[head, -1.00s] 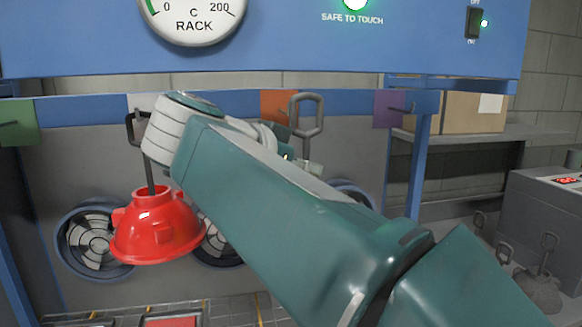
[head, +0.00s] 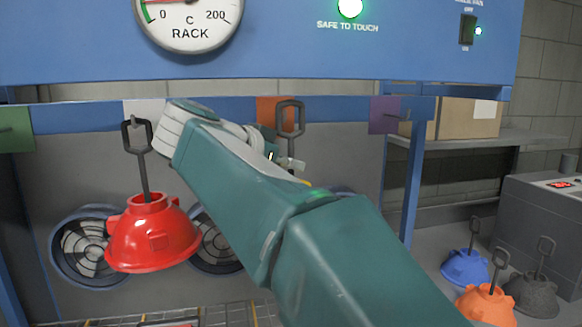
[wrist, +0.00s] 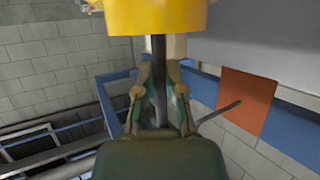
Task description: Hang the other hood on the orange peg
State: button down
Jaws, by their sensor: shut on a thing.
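My gripper (wrist: 159,98) is shut on the dark rod of a yellow hood (wrist: 155,15). In the head view only a yellow sliver of that hood (head: 304,182) shows past my arm. The hood's handle loop (head: 290,117) stands upright above my gripper (head: 288,162), overlapping the right part of the orange plate (head: 267,108). In the wrist view the orange peg (wrist: 220,112) sticks out bare from the orange plate (wrist: 248,104), to the right of my fingers. Whether the loop is level with the peg's tip cannot be told.
A red hood (head: 152,234) hangs by its loop below the white plate (head: 140,108). Green (head: 15,130) and purple (head: 384,114) plates flank the rail. Blue (head: 464,267), orange (head: 487,304) and grey (head: 533,294) hoods stand on the floor at right. The blue panel overhangs above.

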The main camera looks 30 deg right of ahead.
jog(key=shift+w+d+f, duration=0.1)
jog(key=shift+w+d, duration=0.2)
jog(key=shift+w, duration=0.75)
jog(key=shift+w+d+r, duration=0.1)
jog(key=shift+w+d, duration=0.25)
jog(key=shift+w, duration=0.65)
jog(key=shift+w+d+f, duration=0.1)
jog(key=shift+w+d, duration=0.2)
jog(key=shift+w, duration=0.75)
jog(key=shift+f, duration=1.1)
dwell(0.5)
jog(key=c, duration=0.7)
grip_release()
jog(key=shift+o, duration=0.2)
jog(key=v, duration=1.2)
